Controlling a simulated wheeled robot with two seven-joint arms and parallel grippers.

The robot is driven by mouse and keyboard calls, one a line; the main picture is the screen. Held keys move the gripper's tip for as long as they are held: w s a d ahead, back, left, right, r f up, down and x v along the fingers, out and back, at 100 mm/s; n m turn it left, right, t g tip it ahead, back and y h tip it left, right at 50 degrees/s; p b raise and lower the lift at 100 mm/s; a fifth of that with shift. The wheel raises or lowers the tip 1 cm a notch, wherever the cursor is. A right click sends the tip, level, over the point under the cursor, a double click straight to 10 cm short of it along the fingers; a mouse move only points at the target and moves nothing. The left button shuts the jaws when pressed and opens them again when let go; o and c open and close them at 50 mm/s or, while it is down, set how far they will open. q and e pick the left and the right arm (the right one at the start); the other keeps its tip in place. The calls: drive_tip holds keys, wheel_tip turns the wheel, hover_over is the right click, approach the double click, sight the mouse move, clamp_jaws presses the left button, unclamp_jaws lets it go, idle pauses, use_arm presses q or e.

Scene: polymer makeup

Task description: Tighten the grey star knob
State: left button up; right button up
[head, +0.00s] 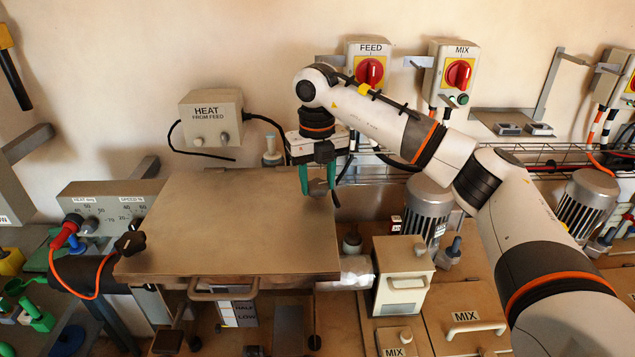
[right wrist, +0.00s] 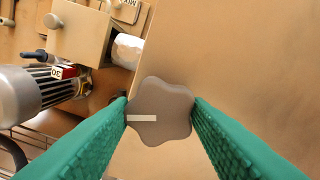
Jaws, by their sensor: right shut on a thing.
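The grey star knob (right wrist: 160,105) has rounded lobes and a pale line marked on its top. In the right wrist view it sits between the two green fingers of my right gripper (right wrist: 160,108), which touch it on opposite sides. In the head view the knob (head: 318,188) shows partly between the fingers of my right gripper (head: 317,184), at the right back edge of the brown flat panel (head: 230,215). My right gripper is shut on it, pointing down. The knob's stem is hidden. My left gripper is not in view.
A dark star knob (head: 130,243) sits at the panel's left edge. The HEAT box (head: 212,119) and the FEED switch (head: 370,68) are on the wall behind. A motor (head: 428,208) and a pale box (head: 403,268) stand right of the panel. The panel top is clear.

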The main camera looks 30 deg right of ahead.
drive_tip(key=m+b, duration=0.1)
drive_tip(key=m, duration=0.3)
drive_tip(key=shift+m, duration=0.3)
drive_tip(key=m+b, duration=0.1)
drive_tip(key=m, duration=0.9)
drive_tip(key=m+b, duration=0.1)
drive_tip(key=m, duration=0.3)
drive_tip(key=shift+w+r+m, duration=0.1)
drive_tip(key=shift+m, duration=0.3)
drive_tip(key=o, duration=1)
